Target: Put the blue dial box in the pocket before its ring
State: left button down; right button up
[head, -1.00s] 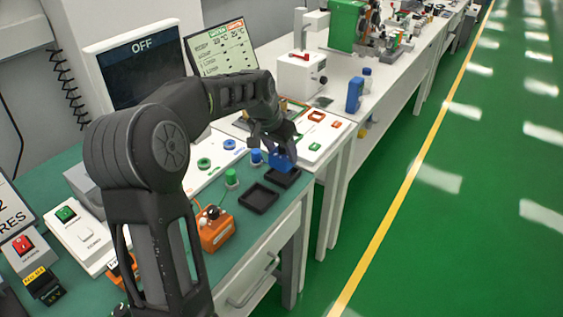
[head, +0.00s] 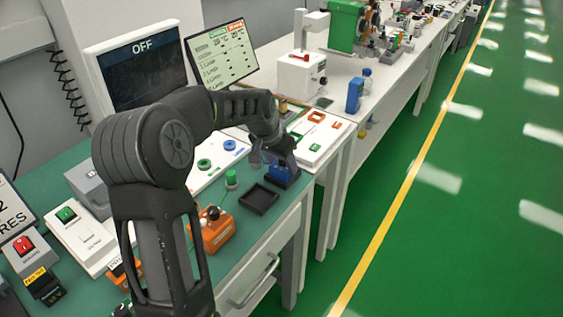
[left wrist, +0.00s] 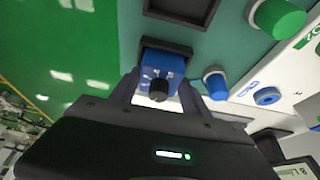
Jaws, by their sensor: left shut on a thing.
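The blue dial box (head: 280,175) has a black knob, clear in the left wrist view (left wrist: 163,72). My left gripper (head: 279,161) is shut on it and holds it at the right black pocket (head: 293,184). The pocket's dark rim shows just past the box in the left wrist view (left wrist: 167,45). I cannot tell whether the box rests on the pocket floor. The blue ring (head: 229,145) lies flat on the white panel; it also shows in the left wrist view (left wrist: 266,96). My right gripper is not in view.
An empty black pocket (head: 259,198) lies to the left, near a green cylinder (head: 232,179) and a green ring (head: 204,164). A blue cylinder (left wrist: 215,83) stands close beside my gripper. An orange box (head: 212,232) is nearer. The table edge is to the right.

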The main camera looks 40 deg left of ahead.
pick_arm(q)
jog(key=c, duration=0.5)
grip_release()
jog(key=shift+f, duration=0.1)
jog(key=shift+r, duration=0.25)
jog(key=v, duration=1.1)
jog(key=shift+s+r, duration=0.25)
jog(key=shift+r, duration=0.1)
